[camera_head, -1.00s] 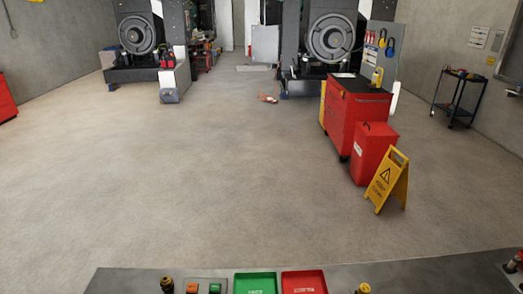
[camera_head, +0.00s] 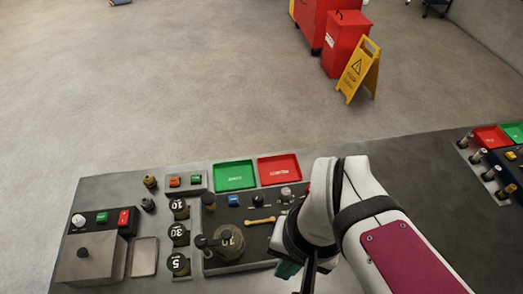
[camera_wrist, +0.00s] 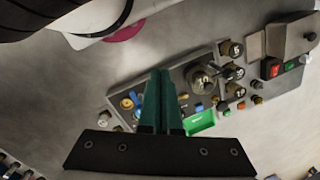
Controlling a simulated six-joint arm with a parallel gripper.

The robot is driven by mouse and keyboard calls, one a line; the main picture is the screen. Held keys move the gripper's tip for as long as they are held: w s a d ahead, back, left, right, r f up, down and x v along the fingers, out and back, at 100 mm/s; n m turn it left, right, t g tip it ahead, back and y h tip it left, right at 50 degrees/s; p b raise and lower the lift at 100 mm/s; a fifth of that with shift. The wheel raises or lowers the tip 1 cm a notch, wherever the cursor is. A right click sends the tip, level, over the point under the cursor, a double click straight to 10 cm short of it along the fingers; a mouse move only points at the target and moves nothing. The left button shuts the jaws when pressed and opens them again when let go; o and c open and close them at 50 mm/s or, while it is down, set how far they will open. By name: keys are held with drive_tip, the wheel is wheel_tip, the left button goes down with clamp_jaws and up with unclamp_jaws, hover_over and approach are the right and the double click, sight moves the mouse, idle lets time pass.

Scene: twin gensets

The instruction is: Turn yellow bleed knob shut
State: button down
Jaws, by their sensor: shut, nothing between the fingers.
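A small round yellow knob (camera_wrist: 127,103) shows in the wrist view on the dark control panel (camera_wrist: 115,97), left of my gripper's fingers and beside a blue part (camera_wrist: 136,96). I take it to be the bleed knob; how far it is turned is too small to tell. In the head view my arm hides that part of the panel. My gripper (camera_wrist: 161,74) has its green fingers together and empty. In the head view the green fingers (camera_head: 288,269) are partly hidden by my wrist, over the panel's right side. The fingers look apart from the knob.
A yellow bar-shaped piece (camera_head: 261,221) lies on the panel beside a large round brass-coloured part with a lever (camera_head: 228,240). Numbered black cylinders (camera_head: 179,234) stand left. Green (camera_head: 233,175) and red (camera_head: 279,169) trays lie behind.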

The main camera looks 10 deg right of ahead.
drive_tip(key=c, duration=1.4)
unclamp_jaws()
drive_tip(key=shift+w+r, duration=0.1)
drive_tip(key=shift+w, duration=0.1)
drive_tip(key=o, duration=0.5)
drive_tip(key=shift+m+g, duration=0.7)
drive_tip(key=w, duration=0.2)
drive_tip(key=w+d, duration=0.1)
drive_tip(key=w, duration=0.3)
drive_tip(key=shift+w+d+r, duration=0.2)
drive_tip(key=shift+d+r, duration=0.2)
drive_tip(key=shift+o, duration=1.4)
drive_tip(key=w+d+f+m+g+y, duration=0.1)
drive_tip(key=w+d+f+m, duration=0.1)
drive_tip(key=w, duration=0.6)
drive_tip(key=shift+w+d+f+g, duration=0.15)
drive_tip(key=shift+d+f+g, duration=0.15)
drive_tip(key=shift+d+f, duration=0.55)
drive_tip(key=x, duration=1.5)
drive_tip(key=shift+a, duration=0.1)
clamp_jaws()
